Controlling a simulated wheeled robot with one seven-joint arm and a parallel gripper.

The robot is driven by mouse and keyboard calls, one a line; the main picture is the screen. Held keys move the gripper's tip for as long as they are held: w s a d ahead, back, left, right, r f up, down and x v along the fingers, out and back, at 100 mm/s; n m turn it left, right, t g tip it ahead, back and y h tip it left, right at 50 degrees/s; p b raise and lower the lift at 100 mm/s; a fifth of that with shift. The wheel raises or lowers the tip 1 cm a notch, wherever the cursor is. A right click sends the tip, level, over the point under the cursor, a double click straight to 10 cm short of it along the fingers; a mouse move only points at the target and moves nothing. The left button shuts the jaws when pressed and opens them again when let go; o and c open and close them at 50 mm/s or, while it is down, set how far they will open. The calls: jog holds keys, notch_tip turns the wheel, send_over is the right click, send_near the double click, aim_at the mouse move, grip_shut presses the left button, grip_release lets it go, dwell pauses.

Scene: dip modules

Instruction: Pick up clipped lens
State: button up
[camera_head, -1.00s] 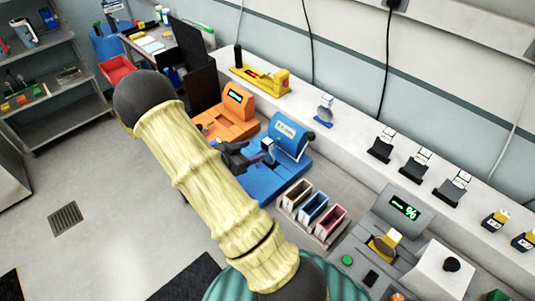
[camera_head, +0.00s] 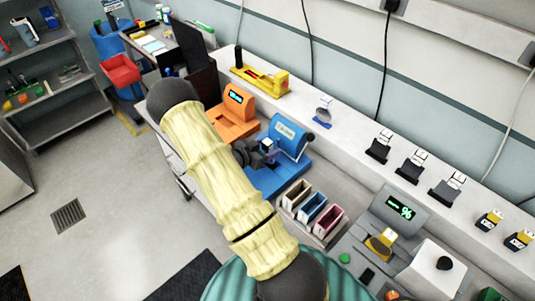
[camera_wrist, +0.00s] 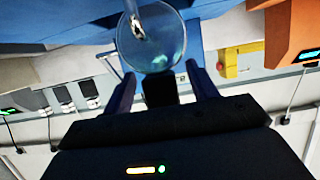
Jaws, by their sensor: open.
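The clipped lens is a clear round disc (camera_wrist: 150,38) with a dark clip (camera_wrist: 160,90) in the wrist view. The clip stands between the two fingers of my gripper (camera_wrist: 160,74), which are open, with gaps on both sides. In the head view, my gripper (camera_head: 256,152) is at the blue machine (camera_head: 287,138), and a small pale-topped clip (camera_head: 267,145) shows right beside it. The lens disc itself is too small to make out there. My forearm hides part of the blue machine's base.
An orange machine (camera_head: 236,108) stands to the left of the blue one. A tray of three coloured bins (camera_head: 313,208) and a grey machine with a green display (camera_head: 402,207) are to the right. Several clipped items, including one blue-based (camera_head: 323,112), stand on the back ledge.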

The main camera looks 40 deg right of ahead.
jog(key=shift+x, duration=1.2)
jog(key=shift+c, duration=0.5)
jog(key=c, duration=1)
jog(key=shift+c, duration=0.2)
jog(key=shift+r, duration=0.15)
notch_tip(320, 180, up, 10)
jog(key=b, duration=0.2)
